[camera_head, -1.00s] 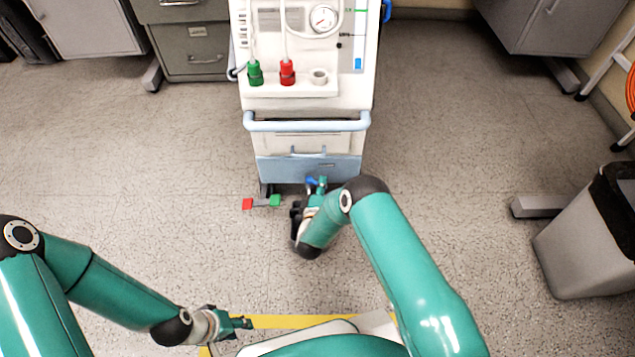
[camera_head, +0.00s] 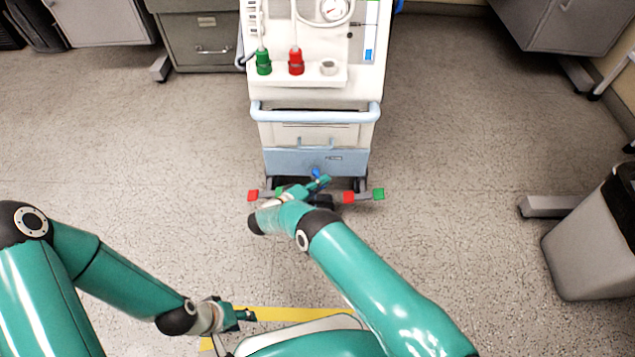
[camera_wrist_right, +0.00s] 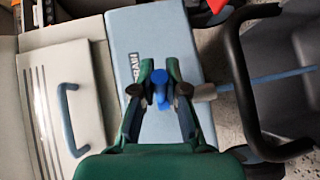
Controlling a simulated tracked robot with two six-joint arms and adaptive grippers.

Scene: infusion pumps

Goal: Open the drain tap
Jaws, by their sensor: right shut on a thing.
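In the right wrist view the blue handle (camera_wrist_right: 160,88) sits between the two fingertips of my right gripper (camera_wrist_right: 161,82), beside a label reading "DRAIN". My right gripper (camera_head: 319,182) is shut on this handle. A grey spout (camera_wrist_right: 205,92) sticks out beside it. The fingers hide part of the tap. My left gripper (camera_head: 243,315) hangs at lower left, far from the machine, and its fingers are too small to read.
Red (camera_head: 349,197) and green (camera_head: 378,193) pedals stand at the machine's foot. A dark container (camera_wrist_right: 282,75) with a black handle is near the spout in the wrist view. A grey bin (camera_head: 590,245) stands at right. The floor at left is clear.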

